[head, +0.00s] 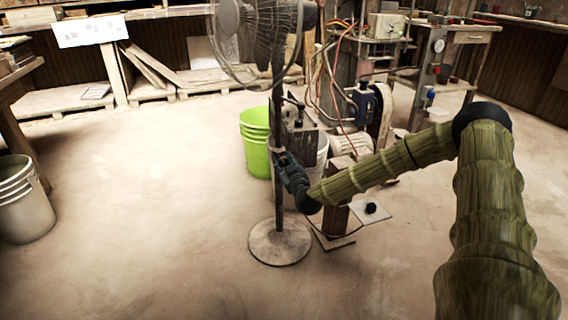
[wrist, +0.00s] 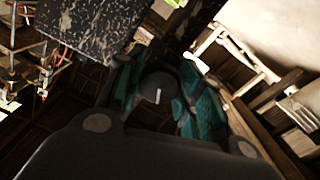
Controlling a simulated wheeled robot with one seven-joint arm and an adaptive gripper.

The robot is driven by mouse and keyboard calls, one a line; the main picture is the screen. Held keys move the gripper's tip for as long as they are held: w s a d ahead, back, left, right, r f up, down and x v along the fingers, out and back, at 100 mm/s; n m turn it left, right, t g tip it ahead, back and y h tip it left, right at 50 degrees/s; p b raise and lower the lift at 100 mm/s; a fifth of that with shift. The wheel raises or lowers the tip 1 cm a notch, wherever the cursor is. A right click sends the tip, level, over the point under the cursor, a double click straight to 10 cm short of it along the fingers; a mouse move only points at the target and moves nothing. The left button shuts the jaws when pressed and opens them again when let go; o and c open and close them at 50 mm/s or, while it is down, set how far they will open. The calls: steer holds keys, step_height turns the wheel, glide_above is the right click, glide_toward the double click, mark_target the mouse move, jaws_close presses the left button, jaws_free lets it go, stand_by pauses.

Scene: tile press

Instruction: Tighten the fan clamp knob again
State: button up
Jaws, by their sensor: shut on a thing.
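The pedestal fan stands upright, with its caged head (head: 262,35) at the top, a dark pole (head: 277,105) and a round base (head: 280,245) on the floor. My gripper (head: 281,160) is at the pole, below its middle, reaching in from the right. In the wrist view the clamp knob (wrist: 160,88) is a dark round disc with a short white mark. It sits between the teal fingers of my gripper (wrist: 158,98), which are shut on it. In the head view my gripper hides the knob.
A lime green bucket (head: 256,140) stands close behind the pole. The press machine (head: 355,110), with hoses and a motor, is right behind my arm. A grey bucket (head: 25,200) stands far left. The floor (head: 140,190) left of the fan is clear.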

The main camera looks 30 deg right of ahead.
steer(key=m+p, duration=0.1)
steer(key=m, duration=0.2)
steer(key=shift+r+p, duration=0.15)
steer(key=shift+p, duration=0.2)
steer(key=m, duration=0.3)
steer(key=shift+p, duration=0.4)
steer(key=m, duration=0.5)
steer(key=shift+m, duration=0.3)
steer(key=m, duration=0.6)
steer(key=shift+f+b, duration=0.2)
steer(key=shift+b, duration=0.2)
steer(key=m+b, duration=0.2)
steer(key=m, duration=0.4)
steer(key=shift+r, duration=0.1)
